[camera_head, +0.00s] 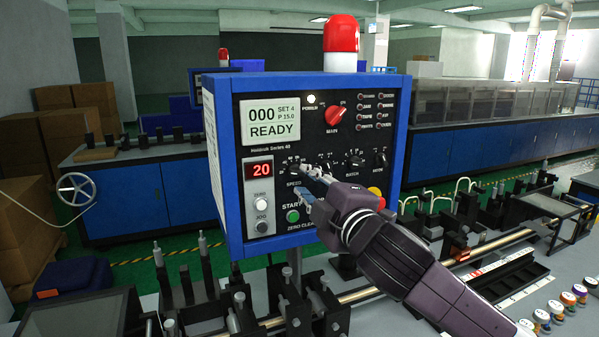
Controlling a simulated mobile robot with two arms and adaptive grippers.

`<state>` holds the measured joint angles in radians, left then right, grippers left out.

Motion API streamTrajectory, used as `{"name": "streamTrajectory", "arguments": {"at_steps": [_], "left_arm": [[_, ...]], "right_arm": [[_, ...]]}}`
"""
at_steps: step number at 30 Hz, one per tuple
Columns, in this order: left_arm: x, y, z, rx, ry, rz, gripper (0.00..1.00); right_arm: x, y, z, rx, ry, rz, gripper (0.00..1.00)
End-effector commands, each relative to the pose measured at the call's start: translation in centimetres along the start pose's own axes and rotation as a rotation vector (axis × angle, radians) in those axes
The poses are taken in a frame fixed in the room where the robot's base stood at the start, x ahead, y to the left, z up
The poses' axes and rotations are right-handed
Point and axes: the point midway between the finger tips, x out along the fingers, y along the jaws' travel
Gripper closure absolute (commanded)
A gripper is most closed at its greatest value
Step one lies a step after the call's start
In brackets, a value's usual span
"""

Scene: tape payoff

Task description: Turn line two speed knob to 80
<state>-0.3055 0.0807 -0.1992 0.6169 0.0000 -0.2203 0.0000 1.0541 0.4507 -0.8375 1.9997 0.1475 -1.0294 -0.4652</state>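The blue control box (222,165) has a dark front panel. Its SPEED knob (293,171) is a small black dial, with a red readout (260,170) showing 20 to its left. My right gripper (303,182) comes in from the lower right, its fingertips close to the SPEED knob. The two fingers stand apart, one at about knob height and the other lower, near the START label. I cannot tell whether the upper finger touches the knob. The knob's pointer is too small to read. My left gripper is not in view.
The panel also bears a READY screen (275,124), a red MAIN switch (335,116), a green START button (293,216), a ZERO button (262,204) and a BATCH knob (355,161). A red beacon (341,35) tops the box. Machine rails and posts stand below it.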

Motion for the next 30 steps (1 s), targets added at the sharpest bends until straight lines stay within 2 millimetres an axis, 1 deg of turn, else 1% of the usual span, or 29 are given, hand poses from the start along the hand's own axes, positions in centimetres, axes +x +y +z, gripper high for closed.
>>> {"name": "streamTrajectory", "arguments": {"at_steps": [1,3,6,9,13,19,20,26,27,30], "left_arm": [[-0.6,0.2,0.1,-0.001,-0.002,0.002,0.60],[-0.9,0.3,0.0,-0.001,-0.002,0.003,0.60],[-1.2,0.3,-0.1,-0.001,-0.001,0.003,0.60],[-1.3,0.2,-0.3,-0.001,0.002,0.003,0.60],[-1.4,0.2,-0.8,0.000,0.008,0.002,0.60],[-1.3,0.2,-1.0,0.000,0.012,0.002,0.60],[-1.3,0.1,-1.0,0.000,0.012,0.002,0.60],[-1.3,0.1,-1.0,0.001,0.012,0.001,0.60],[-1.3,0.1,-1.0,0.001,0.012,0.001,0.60],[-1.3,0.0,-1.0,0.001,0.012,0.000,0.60]], "right_arm": [[0.9,0.2,-0.1,0.001,-0.001,-0.002,0.74],[1.9,0.2,-0.1,0.001,0.000,-0.001,0.74],[3.0,0.2,0.0,0.001,-0.001,0.000,0.74],[3.7,0.1,-0.1,0.001,0.000,0.000,0.74],[4.0,0.0,-0.1,0.001,0.001,0.000,0.74],[4.0,0.0,0.0,0.001,0.001,0.000,0.74],[4.0,0.0,0.0,0.001,0.001,0.000,0.76],[4.0,0.0,0.0,0.001,0.000,0.000,0.98],[4.0,0.0,0.0,0.001,0.000,0.000,1.00],[4.0,0.0,0.0,0.001,0.000,0.000,1.00]]}}
